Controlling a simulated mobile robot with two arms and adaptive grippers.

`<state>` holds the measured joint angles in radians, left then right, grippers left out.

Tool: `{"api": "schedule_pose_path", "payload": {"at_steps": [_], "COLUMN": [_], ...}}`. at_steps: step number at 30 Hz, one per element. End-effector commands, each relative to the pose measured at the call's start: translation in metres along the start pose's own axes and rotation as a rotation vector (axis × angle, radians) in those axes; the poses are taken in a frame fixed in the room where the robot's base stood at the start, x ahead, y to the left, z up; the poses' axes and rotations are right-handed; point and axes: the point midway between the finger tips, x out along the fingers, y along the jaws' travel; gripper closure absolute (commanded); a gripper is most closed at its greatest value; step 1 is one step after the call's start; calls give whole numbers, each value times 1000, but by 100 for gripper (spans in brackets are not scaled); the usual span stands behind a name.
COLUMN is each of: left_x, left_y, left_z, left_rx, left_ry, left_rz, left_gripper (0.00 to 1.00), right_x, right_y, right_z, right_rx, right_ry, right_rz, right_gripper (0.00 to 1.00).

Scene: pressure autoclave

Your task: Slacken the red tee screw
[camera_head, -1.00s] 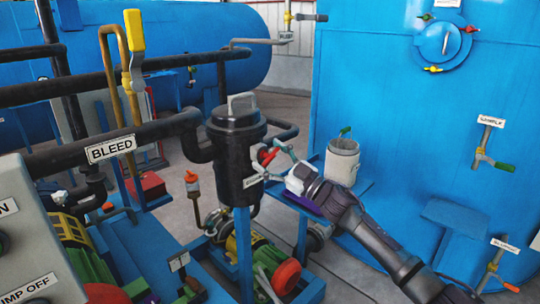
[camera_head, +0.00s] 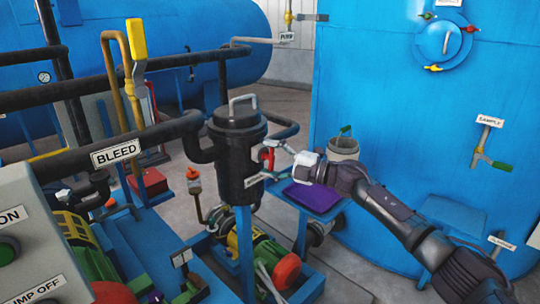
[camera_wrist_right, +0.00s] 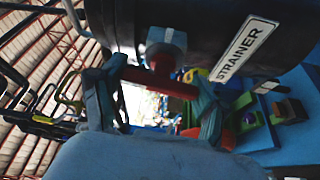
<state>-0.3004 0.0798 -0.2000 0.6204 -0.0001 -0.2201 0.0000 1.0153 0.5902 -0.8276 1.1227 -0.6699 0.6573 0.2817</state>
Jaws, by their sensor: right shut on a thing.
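The red tee screw (camera_head: 267,156) sticks out of the side of the black strainer (camera_head: 236,160), which carries a metal lid handle. In the right wrist view the red tee bar (camera_wrist_right: 160,82) lies crosswise between the fingers, below a grey boss on the strainer body. My right gripper (camera_head: 274,160) reaches in from the right and is shut on the tee screw. Its two fingers (camera_wrist_right: 158,100) sit at the two ends of the bar. The fingers partly hide the screw in the head view. My left gripper is not in view.
A STRAINER label (camera_wrist_right: 244,48) hangs close beside the fingers. A grey-white bucket (camera_head: 343,149) and a purple mat (camera_head: 313,196) are by the right forearm. The big blue vessel (camera_head: 400,90) stands on the right. A BLEED pipe (camera_head: 70,162) runs in from the left.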

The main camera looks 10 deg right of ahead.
Motion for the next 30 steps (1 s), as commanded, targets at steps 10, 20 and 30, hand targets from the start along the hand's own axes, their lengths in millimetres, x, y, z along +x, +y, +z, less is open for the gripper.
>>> {"api": "schedule_pose_path", "payload": {"at_steps": [10,20,30], "left_x": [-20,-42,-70], "left_y": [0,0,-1], "left_z": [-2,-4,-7], "left_rx": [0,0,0], "left_ry": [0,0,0], "left_rz": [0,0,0], "left_gripper": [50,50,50], "right_x": [0,-1,-1], "right_y": [0,0,-1], "right_z": [0,0,0], "right_rx": [-305,-594,-869], "right_ry": [1,2,4], "right_rz": [-130,-251,-364], "right_gripper": [61,61,61]}}
